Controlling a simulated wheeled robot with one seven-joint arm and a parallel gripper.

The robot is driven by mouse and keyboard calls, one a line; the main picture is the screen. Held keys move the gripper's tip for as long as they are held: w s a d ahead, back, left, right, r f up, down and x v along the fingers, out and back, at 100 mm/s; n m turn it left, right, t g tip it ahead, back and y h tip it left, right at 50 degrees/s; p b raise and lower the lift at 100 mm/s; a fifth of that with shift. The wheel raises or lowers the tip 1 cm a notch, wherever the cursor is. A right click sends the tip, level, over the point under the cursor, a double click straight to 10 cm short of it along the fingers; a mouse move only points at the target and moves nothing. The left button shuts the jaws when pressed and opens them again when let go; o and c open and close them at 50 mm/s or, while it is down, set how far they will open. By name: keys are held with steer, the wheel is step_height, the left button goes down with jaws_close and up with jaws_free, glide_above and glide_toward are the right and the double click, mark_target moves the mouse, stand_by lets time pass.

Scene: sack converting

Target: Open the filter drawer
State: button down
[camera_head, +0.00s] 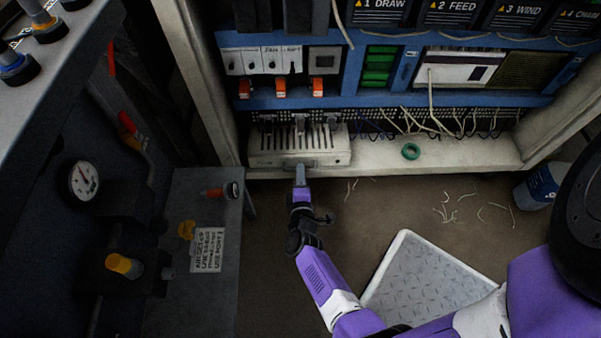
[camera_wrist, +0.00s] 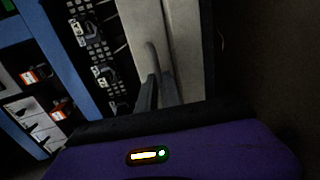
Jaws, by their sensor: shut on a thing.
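The filter drawer (camera_head: 325,158) is a pale, slotted box low at the left of the cabinet, on the sill, with a handle bar on its front face. In the wrist view its pale front (camera_wrist: 150,28) stands upright in the picture, with the grey handle (camera_wrist: 153,58) ahead of the fingers. My gripper (camera_head: 300,171) reaches up to the drawer front from below. In the wrist view my gripper (camera_wrist: 158,88) has its fingers close together, shut on the handle. The fingers partly hide the handle. I cannot tell how far the drawer is out.
Orange-switched breakers (camera_head: 280,87) sit above the drawer. A green ring (camera_head: 411,151) lies on the sill (camera_head: 460,155) to the right. A grey bench (camera_head: 205,285) with a gauge stands left. A tread plate (camera_head: 425,285) and wire scraps lie on the floor.

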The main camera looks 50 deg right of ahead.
stand_by(0.4)
steer(key=f+p+v, duration=0.1)
steer(key=p+v, duration=0.1)
steer(key=v, duration=0.6)
steer(key=shift+s+a+f, duration=0.2)
steer(key=shift+a+f, duration=0.05)
steer(key=shift+f, duration=0.1)
steer(key=c, duration=1.5)
jaws_free()
steer(key=p+v, duration=0.3)
steer(key=v, duration=0.4)
steer(key=shift+s+a, duration=0.2)
steer(key=shift+a, duration=0.15)
